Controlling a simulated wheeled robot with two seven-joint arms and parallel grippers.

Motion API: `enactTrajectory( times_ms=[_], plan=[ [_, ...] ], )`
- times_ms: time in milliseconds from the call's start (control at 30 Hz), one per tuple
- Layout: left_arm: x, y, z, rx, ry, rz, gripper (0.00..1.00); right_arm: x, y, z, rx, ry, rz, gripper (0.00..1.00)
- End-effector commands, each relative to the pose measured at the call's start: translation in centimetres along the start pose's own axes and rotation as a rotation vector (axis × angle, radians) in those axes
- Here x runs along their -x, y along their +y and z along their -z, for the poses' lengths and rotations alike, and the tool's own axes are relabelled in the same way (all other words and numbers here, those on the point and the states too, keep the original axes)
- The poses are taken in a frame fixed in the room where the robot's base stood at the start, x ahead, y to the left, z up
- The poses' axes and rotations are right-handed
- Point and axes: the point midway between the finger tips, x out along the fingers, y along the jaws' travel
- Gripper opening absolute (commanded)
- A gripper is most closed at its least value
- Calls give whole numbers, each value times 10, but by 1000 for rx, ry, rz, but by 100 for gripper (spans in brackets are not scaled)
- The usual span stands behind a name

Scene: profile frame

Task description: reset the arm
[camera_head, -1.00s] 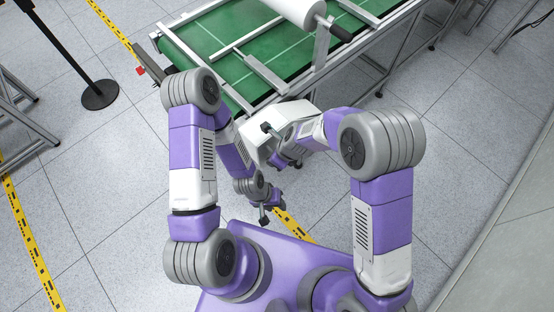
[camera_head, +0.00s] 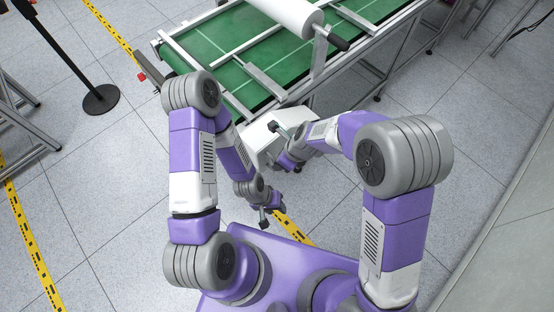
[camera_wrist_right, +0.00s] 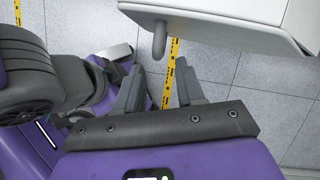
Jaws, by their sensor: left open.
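My left arm comes in at the left of the head view and hangs down in the middle. Its gripper (camera_head: 270,207) is small and partly shadowed there, open, above the floor near the front edge of my purple base. My right arm bends in from the right, and its forearm reaches in front of the conveyor. In the right wrist view my right gripper (camera_wrist_right: 160,68) has its two grey fingers apart, with nothing between them. In the head view the right fingers are hard to make out. Neither gripper visibly holds anything.
A green conveyor (camera_head: 235,64) with a metal frame and a white roller (camera_head: 290,16) stands ahead. A white housing (camera_head: 262,141) is close to my right wrist; a white body with a grey peg (camera_wrist_right: 159,41) is near the right fingers. A black post base (camera_head: 101,99) stands left.

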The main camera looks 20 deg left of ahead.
Motion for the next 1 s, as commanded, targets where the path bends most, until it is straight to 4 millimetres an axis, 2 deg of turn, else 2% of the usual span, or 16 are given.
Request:
enactTrajectory(
  times_ms=[133, 733, 867, 967, 1000],
  plan=[
    [4, 2, 0, 0, 0, 0, 43, 11, 0, 0, -1, 1, 0, 38],
    [4, 1, 0, 0, 0, 0, 43, 10, -1, 4, 6, 4, 0, 38],
    [4, 1, 0, 0, 0, 0, 43, 1, -8, 31, 88, 34, 3, 38],
    [4, 1, 0, 0, 0, 0, 43, -12, -14, 75, 238, 77, -3, 38],
    [4, 1, 0, 0, 0, 0, 43, -17, -16, 95, 316, 93, -9, 38]
  ],
)
